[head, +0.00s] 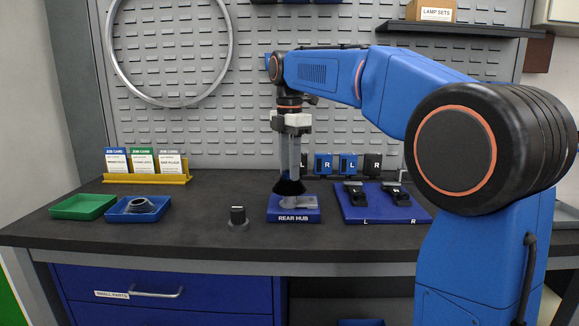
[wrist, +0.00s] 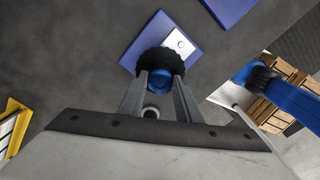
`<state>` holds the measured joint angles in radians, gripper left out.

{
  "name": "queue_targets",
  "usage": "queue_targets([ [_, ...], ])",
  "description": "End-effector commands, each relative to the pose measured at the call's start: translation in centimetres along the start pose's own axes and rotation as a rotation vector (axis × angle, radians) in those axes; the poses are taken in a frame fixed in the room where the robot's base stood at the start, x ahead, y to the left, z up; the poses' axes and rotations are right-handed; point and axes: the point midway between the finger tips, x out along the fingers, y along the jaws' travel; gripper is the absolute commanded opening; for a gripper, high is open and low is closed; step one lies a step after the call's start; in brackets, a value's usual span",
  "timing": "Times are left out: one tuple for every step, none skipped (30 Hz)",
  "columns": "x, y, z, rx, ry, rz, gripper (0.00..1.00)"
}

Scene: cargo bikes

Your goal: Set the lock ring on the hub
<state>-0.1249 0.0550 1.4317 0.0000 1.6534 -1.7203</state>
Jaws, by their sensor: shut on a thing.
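My gripper (head: 289,178) points straight down over the blue stand marked REAR HUB (head: 293,217). It is shut on a dark round piece, which I take for the lock ring (head: 288,187). In the wrist view the lock ring (wrist: 160,54) shows a scalloped black edge around a blue middle, between my fingertips (wrist: 161,76). The grey hub (head: 301,202) lies low on the stand, just below the ring and partly hidden. In the wrist view a pale plate (wrist: 180,43) shows beyond the ring. I cannot tell whether ring and hub touch.
A blue tray (head: 117,214) with a grey ring-shaped part (head: 141,205) and a green tray (head: 83,207) stand at left. A dark knob-like piece (head: 238,214) stands left of the stand. A blue board (head: 376,216) with two dark parts lies close on the right.

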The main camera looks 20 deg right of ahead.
Motion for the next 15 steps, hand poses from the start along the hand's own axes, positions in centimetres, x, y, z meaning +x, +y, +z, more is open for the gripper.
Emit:
queue_targets([
  [0.04, -0.01, 0.00, 0.000, 0.000, -0.002, 0.09],
  [0.05, -0.01, 0.00, 0.000, 0.000, -0.002, 0.09],
  [0.05, -0.01, 0.00, 0.000, 0.000, -0.002, 0.09],
  [0.05, -0.01, 0.00, 0.000, 0.000, -0.002, 0.09],
  [0.06, -0.01, 0.00, 0.000, 0.000, -0.002, 0.09],
  [0.06, -0.01, 0.00, 0.000, 0.000, -0.002, 0.40],
  [0.06, 0.00, 0.00, 0.000, 0.000, -0.002, 0.47],
  [0.06, 0.00, 0.00, 0.000, 0.000, -0.002, 0.52],
  [0.06, 0.00, 0.00, 0.000, 0.000, -0.002, 0.52],
  [0.05, 0.00, 0.00, 0.000, 0.000, -0.002, 0.52],
  [0.05, 0.00, 0.00, 0.000, 0.000, -0.002, 0.52],
  [0.05, 0.00, 0.00, 0.000, 0.000, -0.002, 0.52],
  [0.04, 0.00, 0.00, 0.000, 0.000, -0.002, 0.52],
  [0.04, 0.00, 0.00, 0.000, 0.000, -0.001, 0.52],
  [0.04, 0.00, 0.00, 0.000, 0.000, -0.001, 0.52],
])
